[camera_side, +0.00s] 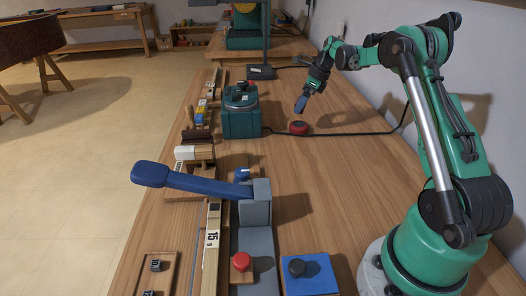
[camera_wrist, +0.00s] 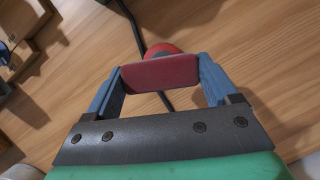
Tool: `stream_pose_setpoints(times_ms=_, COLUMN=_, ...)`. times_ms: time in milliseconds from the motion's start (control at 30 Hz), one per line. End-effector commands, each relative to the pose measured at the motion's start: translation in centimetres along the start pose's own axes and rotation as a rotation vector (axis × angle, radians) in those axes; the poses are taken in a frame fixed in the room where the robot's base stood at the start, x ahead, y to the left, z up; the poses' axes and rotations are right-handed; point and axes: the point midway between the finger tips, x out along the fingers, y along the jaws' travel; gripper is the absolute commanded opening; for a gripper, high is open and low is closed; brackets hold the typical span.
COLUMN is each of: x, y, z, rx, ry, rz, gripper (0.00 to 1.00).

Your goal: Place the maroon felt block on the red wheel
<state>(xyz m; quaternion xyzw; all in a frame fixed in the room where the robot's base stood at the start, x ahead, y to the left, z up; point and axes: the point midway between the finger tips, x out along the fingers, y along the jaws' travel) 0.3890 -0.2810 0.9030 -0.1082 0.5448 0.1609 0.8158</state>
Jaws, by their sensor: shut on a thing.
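The maroon felt block (camera_wrist: 160,73) is held crosswise between the two blue fingers of my gripper (camera_wrist: 160,80) in the wrist view. In the side view my gripper (camera_side: 301,104) points down, above the table; I cannot make out the block there. A round red thing with a dark side, seemingly the red wheel (camera_side: 298,128), lies on the table just below my fingertips. In the wrist view the red wheel (camera_wrist: 162,49) shows just beyond the block, partly hidden by it. The block appears apart from the wheel.
A black cable (camera_side: 350,132) runs across the table beside the wheel. A teal machine (camera_side: 241,118) stands to the left. A blue lever (camera_side: 190,181) on a grey stand, a red button (camera_side: 240,261) and a blue box (camera_side: 310,275) are in front.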

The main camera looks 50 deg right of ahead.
Motion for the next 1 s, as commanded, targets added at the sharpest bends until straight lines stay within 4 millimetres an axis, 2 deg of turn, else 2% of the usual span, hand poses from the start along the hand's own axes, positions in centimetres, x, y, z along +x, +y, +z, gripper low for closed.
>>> stream_pose_setpoints(times_ms=300, x=3.7, y=0.0, z=-1.6, rx=-0.001, ry=0.0, rz=0.001, gripper=0.31)
stream_pose_setpoints(times_ms=700, x=4.2, y=0.0, z=-1.8, rx=-0.002, ry=0.0, rz=0.001, gripper=0.31)
stream_pose_setpoints(times_ms=733, x=4.3, y=0.1, z=-1.8, rx=-0.002, ry=0.0, rz=0.001, gripper=0.83)
stream_pose_setpoints(times_ms=800, x=4.2, y=0.1, z=-1.8, rx=-0.002, ry=0.0, rz=0.001, gripper=1.0)
stream_pose_setpoints(times_ms=1000, x=4.2, y=0.1, z=-1.8, rx=-0.002, ry=0.0, rz=0.001, gripper=1.0)
